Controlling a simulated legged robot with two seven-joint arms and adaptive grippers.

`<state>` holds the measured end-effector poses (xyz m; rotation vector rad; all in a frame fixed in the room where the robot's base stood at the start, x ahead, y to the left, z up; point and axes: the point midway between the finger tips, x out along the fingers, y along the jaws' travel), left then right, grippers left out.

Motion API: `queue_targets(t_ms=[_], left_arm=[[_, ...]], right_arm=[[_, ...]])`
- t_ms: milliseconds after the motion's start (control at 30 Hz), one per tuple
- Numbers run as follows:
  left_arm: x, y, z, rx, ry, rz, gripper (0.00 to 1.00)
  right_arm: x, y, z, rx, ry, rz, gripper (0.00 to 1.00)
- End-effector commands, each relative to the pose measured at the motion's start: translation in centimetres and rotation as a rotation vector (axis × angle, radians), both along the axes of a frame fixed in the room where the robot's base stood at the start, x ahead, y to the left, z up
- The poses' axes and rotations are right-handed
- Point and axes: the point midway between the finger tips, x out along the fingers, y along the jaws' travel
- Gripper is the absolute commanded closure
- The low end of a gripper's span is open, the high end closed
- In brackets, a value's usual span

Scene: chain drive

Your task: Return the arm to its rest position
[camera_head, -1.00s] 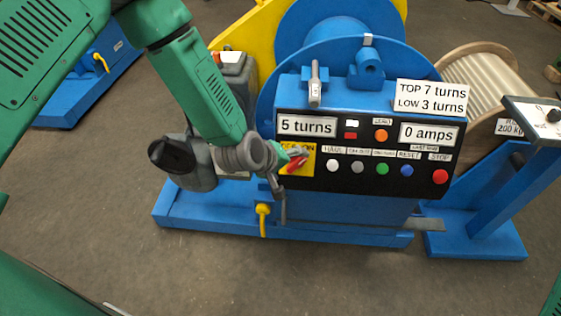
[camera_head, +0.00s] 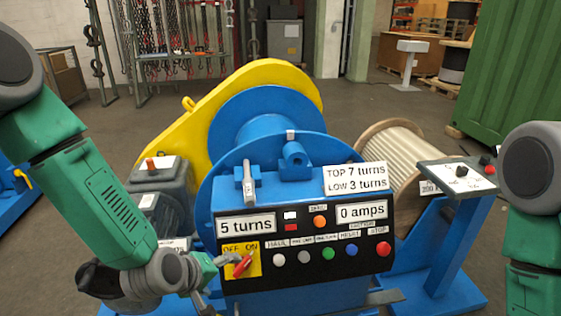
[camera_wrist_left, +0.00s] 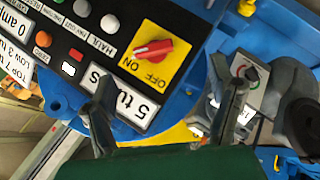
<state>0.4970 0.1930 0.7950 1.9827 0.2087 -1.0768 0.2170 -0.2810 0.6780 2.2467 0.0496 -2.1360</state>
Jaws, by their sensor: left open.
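My left gripper (camera_head: 214,280) is at the lower left of the control panel in the head view, beside the switch. In the left wrist view its two fingers (camera_wrist_left: 166,112) are spread apart with nothing between them. The rotary switch (camera_head: 243,265) has a red handle on a yellow OFF/ON plate. Its handle slants up to the right, toward ON; it also shows in the left wrist view (camera_wrist_left: 152,48), clear of the fingers. My right arm shows at the right edge of the head view, but its gripper is out of view.
The black control panel (camera_head: 300,270) reads 5 turns and 0 amps. A blue winch drum (camera_head: 262,105) stands behind it. A grey motor (camera_head: 165,178) is near my left forearm. A blue pedestal (camera_head: 452,235) and a rope reel (camera_head: 395,150) stand to the right.

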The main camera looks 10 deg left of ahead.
Motion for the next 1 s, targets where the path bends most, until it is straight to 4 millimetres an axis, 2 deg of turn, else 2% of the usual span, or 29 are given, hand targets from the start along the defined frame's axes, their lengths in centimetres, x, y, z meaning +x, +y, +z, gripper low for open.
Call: queue_targets(t_ms=[67, 167, 300, 400, 500, 600, 667, 1000], left_arm=[[-2.4, 0.3, -2.0, 0.054, 0.044, -0.055, 0.23], [-7.3, 1.3, -5.4, 0.163, 0.127, -0.175, 0.23], [-15.7, 3.7, -9.4, 0.333, 0.266, -0.401, 0.23], [-21.2, 5.8, -11.0, 0.429, 0.357, -0.556, 0.23], [-25.2, 7.5, -11.6, 0.495, 0.425, -0.681, 0.23], [-27.5, 8.5, -11.7, 0.532, 0.465, -0.758, 0.23], [-28.1, 8.8, -11.7, 0.541, 0.477, -0.781, 0.23], [-28.3, 8.9, -11.7, 0.544, 0.479, -0.787, 0.23]], right_arm=[[0.0, 0.0, 0.0, 0.000, 0.001, 0.000, 0.45], [0.0, 0.0, 0.0, 0.000, 0.001, 0.000, 0.45], [-0.1, 0.0, 0.0, 0.000, 0.001, 0.000, 0.45], [-0.1, 0.0, 0.0, 0.000, 0.001, 0.000, 0.45], [-0.1, 0.0, 0.0, 0.000, 0.001, 0.000, 0.45], [-0.1, 0.0, 0.0, 0.000, 0.001, 0.000, 0.45], [-0.1, 0.0, 0.0, 0.000, 0.001, 0.000, 0.45], [0.0, 0.0, 0.0, 0.000, 0.001, 0.000, 0.45]])
